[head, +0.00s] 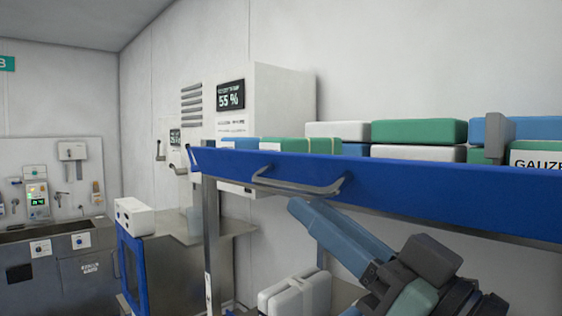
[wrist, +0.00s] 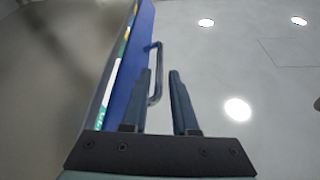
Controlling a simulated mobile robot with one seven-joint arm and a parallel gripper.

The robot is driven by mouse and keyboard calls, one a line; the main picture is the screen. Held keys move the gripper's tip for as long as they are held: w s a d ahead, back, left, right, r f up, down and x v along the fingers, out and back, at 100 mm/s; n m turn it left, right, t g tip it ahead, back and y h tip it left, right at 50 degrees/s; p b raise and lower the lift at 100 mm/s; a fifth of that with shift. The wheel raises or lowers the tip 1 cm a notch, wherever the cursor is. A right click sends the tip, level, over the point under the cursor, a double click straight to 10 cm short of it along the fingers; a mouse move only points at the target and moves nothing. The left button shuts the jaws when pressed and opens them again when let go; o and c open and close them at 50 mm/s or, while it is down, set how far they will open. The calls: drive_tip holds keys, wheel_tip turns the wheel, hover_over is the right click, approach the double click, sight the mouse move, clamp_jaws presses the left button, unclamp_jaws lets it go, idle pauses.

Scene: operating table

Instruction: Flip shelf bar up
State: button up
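The shelf bar (head: 420,187) is a long blue panel along the front of the shelf in the head view, with a grey metal handle (head: 300,188) on its outer face. In the wrist view the blue bar (wrist: 128,75) runs up the left side, and its handle (wrist: 158,75) shows in the gap between my fingers. My gripper (head: 303,213) comes from the lower right in the head view, its fingertips just below the handle. In the wrist view my gripper (wrist: 161,71) is open and empty. I cannot tell whether a finger touches the handle.
Green, white and blue boxes (head: 418,131) and a gauze box (head: 536,160) sit behind the bar. A metal post (head: 209,240) supports the shelf at left. White containers (head: 296,293) stand below. A wall cabinet (head: 285,95) is behind; a sink counter (head: 50,232) is far left.

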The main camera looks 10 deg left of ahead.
sight(281, 184)
drive_tip(key=p+x, duration=0.3)
drive_tip(key=x, duration=0.4)
drive_tip(key=shift+d, duration=0.1)
clamp_jaws()
